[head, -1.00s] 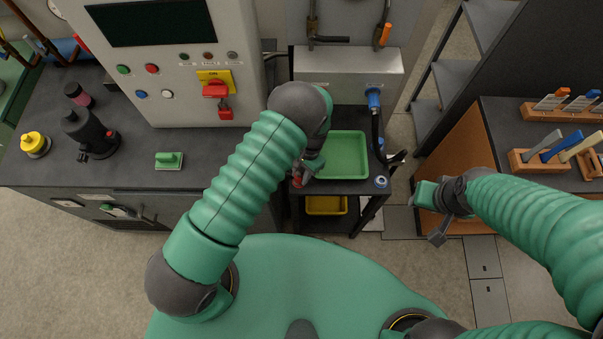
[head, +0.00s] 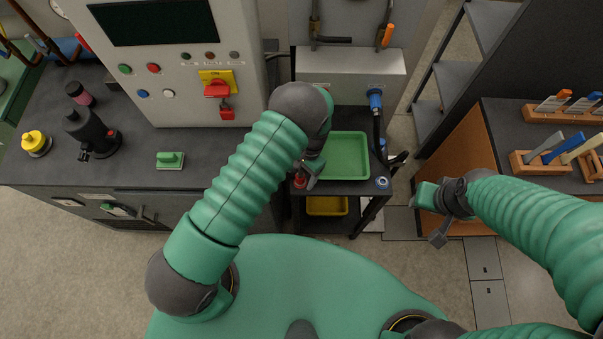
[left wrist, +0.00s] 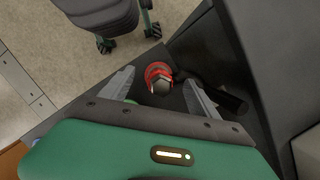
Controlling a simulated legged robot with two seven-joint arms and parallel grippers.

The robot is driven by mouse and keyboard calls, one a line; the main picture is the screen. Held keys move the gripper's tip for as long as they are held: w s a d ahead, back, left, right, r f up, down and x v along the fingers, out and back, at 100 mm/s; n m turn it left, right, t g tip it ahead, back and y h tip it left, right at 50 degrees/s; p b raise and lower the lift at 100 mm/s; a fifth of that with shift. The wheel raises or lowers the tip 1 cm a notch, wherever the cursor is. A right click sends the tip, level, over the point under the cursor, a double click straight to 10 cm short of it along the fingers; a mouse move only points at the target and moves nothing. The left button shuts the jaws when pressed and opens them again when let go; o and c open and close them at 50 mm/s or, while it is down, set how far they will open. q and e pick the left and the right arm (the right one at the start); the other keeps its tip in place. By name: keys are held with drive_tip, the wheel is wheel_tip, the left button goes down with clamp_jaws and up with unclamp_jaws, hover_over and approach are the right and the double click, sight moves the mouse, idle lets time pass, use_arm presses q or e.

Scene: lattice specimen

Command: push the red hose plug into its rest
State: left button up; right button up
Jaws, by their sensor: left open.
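The red hose plug (head: 300,181) is at the front left corner of the small dark cart (head: 350,187). In the left wrist view the plug (left wrist: 158,76) shows red rings and a dark faceted top. My left gripper (head: 309,172) is at the plug. In the left wrist view its open fingers (left wrist: 160,92) stand on either side of the plug, with gaps between. The plug's rest is hidden, and I cannot tell how deep the plug sits. My right gripper (head: 438,210) hangs right of the cart, away from the plug; its jaws are unclear.
A green tray (head: 345,155) lies on the cart, with a yellow bin (head: 326,206) below. A blue plug (head: 375,100) with a black hose is at the grey box behind. A blue-white ring (head: 382,183) is at the cart's front right. The control cabinet (head: 168,90) stands left.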

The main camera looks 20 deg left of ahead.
sight(303, 173)
idle(0.4)
use_arm(q)
drive_tip(key=shift+p+v, duration=1.35)
drive_tip(key=shift+v, duration=1.15)
drive_tip(key=shift+w+r, duration=0.1)
drive_tip(key=b+v, duration=0.4)
drive_tip(key=v, duration=1.2)
drive_tip(key=shift+w+d+r, duration=0.1)
drive_tip(key=shift+r, duration=0.2)
